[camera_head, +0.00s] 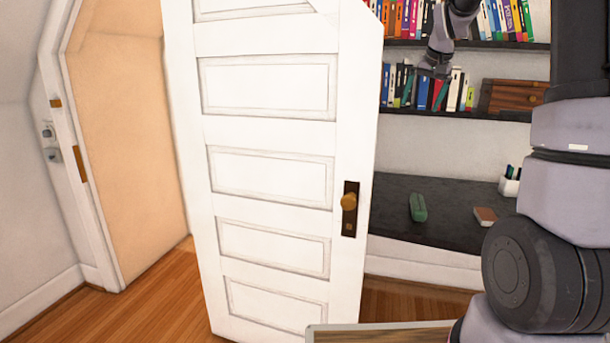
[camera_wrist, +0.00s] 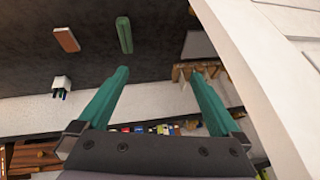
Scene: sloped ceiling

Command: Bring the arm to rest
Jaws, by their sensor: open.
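My gripper (camera_head: 424,96) is raised in front of the bookshelf, to the right of the white door's edge. Its two teal fingers are spread apart with nothing between them, as the wrist view (camera_wrist: 160,74) shows. Large links of my own arm fill the right side of the head view. The white panelled door (camera_head: 268,170) stands ajar, with a brass knob (camera_head: 348,201) on its right side. In the wrist view the door's pale edge (camera_wrist: 250,70) runs close along the right side of my gripper.
A dark desk (camera_head: 450,222) holds a green object (camera_head: 418,207), a reddish block (camera_head: 485,216) and a pen cup (camera_head: 509,184). Shelves of books (camera_head: 398,85) and a wooden box (camera_head: 515,96) are above. Wooden floor (camera_head: 130,318) is clear at lower left.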

